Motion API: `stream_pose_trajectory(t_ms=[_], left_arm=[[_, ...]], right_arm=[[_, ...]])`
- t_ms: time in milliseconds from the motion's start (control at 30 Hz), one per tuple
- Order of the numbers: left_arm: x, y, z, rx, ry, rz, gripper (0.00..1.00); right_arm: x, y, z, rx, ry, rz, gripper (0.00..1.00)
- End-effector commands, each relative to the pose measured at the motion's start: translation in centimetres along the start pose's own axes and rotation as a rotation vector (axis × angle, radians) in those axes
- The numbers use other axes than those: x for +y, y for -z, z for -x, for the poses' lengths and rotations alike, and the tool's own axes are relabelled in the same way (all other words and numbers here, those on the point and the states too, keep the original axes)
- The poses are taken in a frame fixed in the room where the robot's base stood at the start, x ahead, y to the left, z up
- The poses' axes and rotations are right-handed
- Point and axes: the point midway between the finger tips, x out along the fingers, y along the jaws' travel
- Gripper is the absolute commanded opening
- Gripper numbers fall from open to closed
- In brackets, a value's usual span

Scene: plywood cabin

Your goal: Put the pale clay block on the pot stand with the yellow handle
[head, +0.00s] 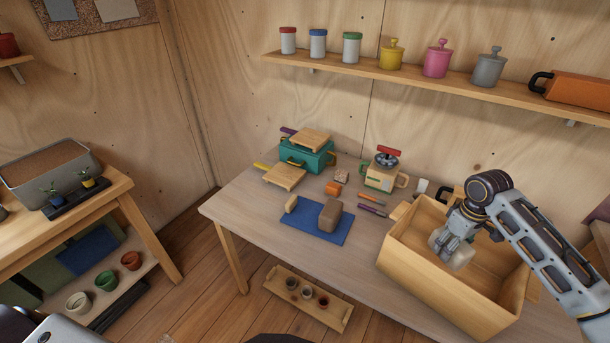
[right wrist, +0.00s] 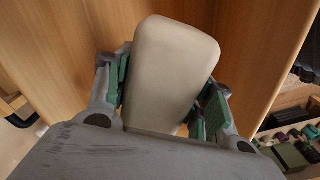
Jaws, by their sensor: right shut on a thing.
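The pale clay block (head: 461,259) is held in my right gripper (head: 447,244), at the open wooden box on the right of the table. In the right wrist view the block (right wrist: 172,72) sits between the two green-padded fingers, with the box's wooden walls behind it. How far it is above the box floor is hard to tell. My left gripper is not in view.
The wooden box (head: 425,268) has high walls around the gripper.

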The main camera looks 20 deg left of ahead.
Motion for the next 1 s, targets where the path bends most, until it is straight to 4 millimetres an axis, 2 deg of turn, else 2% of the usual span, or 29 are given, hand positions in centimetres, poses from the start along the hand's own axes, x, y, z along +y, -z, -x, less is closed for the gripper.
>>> stream_pose_trajectory(t_ms=[700,1000], left_arm=[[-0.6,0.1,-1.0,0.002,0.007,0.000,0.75],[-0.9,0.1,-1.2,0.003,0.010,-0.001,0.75]], right_arm=[[-1.6,2.1,-1.7,0.001,0.000,-0.499,0.02],[-1.9,2.7,-2.1,0.001,0.000,-0.628,0.02]])
